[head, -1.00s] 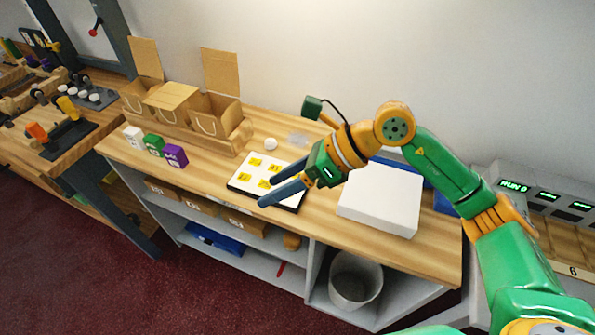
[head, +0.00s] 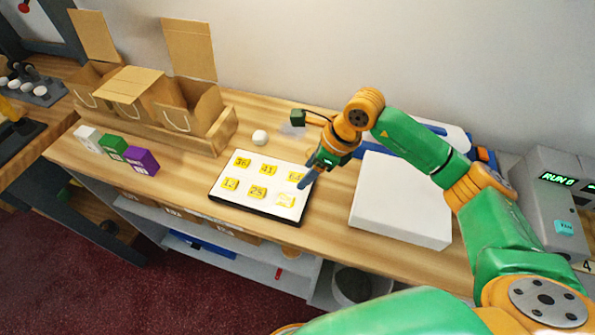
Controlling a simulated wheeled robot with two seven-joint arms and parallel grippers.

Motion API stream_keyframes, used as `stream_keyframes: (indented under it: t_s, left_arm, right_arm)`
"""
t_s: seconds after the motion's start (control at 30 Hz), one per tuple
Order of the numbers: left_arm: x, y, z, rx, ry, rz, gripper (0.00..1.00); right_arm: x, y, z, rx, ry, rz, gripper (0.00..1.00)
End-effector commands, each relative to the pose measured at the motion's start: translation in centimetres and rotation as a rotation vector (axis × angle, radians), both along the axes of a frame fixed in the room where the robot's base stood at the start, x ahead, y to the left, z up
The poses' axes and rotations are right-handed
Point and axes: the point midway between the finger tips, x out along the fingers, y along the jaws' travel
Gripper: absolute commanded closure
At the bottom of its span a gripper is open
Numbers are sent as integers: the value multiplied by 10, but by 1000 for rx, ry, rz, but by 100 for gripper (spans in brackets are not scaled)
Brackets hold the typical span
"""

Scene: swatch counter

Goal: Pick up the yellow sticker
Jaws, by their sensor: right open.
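Several yellow stickers with dark numbers, such as the one marked 41 (head: 268,169) and the one marked 25 (head: 257,192), lie in two rows on a white board with a dark edge (head: 233,205). My left gripper is out of view.
A white box (head: 400,200) lies right of the board. A small white ball (head: 260,137) sits behind it. White, green (head: 113,147) and purple (head: 142,160) blocks and cardboard bags (head: 130,95) stand left. The counter's front strip is clear.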

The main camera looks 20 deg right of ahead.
Motion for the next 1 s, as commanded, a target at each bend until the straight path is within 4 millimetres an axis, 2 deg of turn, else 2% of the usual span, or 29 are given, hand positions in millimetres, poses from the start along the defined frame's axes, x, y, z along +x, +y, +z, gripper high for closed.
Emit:
stream_keyframes:
  t_s: [0.23,0.27,0.4,0.5,0.87,1.0]
  left_arm:
    - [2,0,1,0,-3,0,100]
    - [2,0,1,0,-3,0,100]
    - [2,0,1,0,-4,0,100]
    - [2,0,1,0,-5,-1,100]
    - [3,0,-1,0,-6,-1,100]
    - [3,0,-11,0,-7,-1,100]
  right_arm:
    - [1,2,-7,0,0,1,38]
    - [1,2,-7,0,0,1,40]
    - [1,2,-7,0,0,1,78]
    - [1,2,-7,0,0,1,100]
    - [1,2,-5,0,-2,1,100]
    - [2,2,7,0,-7,1,100]
